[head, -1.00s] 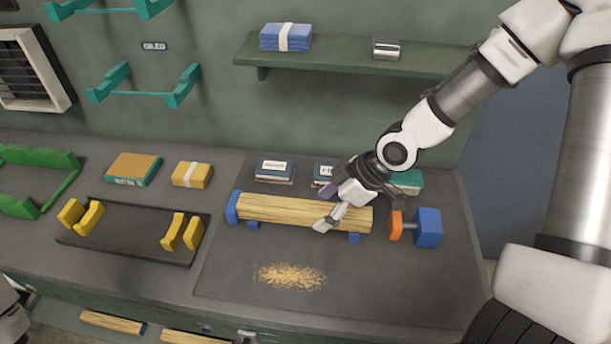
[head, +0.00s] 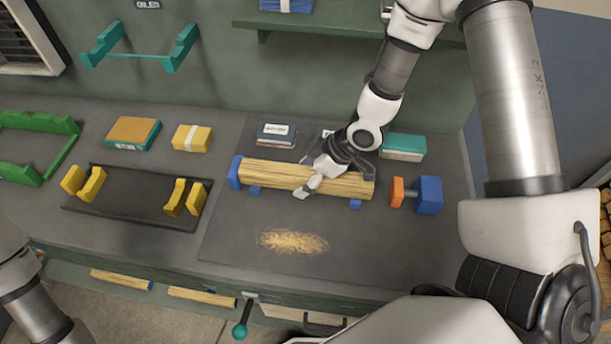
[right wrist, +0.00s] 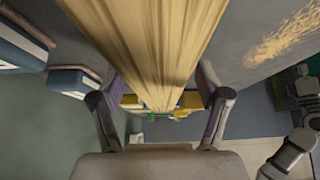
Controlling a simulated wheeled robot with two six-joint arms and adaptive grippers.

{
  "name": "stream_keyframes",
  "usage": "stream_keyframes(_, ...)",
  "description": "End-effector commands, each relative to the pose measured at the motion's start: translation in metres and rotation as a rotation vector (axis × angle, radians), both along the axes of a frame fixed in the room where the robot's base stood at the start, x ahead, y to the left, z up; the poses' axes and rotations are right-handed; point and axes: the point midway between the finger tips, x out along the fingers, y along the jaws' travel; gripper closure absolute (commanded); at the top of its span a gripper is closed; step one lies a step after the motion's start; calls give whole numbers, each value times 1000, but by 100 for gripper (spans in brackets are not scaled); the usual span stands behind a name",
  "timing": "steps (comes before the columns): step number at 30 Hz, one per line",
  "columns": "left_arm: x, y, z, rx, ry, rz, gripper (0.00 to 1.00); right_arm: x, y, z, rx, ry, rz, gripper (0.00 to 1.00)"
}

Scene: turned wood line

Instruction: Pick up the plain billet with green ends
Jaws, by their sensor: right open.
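A long pale wooden billet (head: 262,173) lies level on blue supports on the dark bench mat, its left end by a blue block (head: 235,172). I cannot make out green on its ends. My right gripper (head: 308,174) is over its middle-right part, jaws open, one finger on the near side and the other largely hidden behind. In the right wrist view the billet (right wrist: 148,40) runs between the two spread fingers of the right gripper (right wrist: 161,85). My left gripper is out of view; only part of my left arm shows at lower left.
An orange-and-blue clamp piece (head: 428,195) stands right of the billet. Wood shavings (head: 293,241) lie in front. A dark tray (head: 130,205) with yellow cradles is left. Two more billets lie on a low shelf, one (head: 118,278) blue-ended. Boxes (head: 402,147) stand behind.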

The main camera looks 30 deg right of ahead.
Motion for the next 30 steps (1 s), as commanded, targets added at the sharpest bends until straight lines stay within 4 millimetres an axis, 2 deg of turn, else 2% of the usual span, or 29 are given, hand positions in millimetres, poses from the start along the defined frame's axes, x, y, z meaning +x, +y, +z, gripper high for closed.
stream_keyframes(1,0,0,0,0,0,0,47,0,0,0,0,0,0,35)
stream_keyframes(5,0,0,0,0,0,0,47,0,0,0,0,0,0,81)
stream_keyframes(6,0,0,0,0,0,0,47,0,0,0,0,0,0,95)
stream_keyframes(7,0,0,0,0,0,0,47,0,0,0,0,0,0,100)
stream_keyframes(17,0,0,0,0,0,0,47,1,0,6,1,-2,0,100)
stream_keyframes(20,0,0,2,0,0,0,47,1,0,23,1,-5,0,100)
stream_keyframes(27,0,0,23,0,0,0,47,1,0,84,0,-5,1,100)
stream_keyframes(30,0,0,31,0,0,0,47,0,0,98,0,-3,1,100)
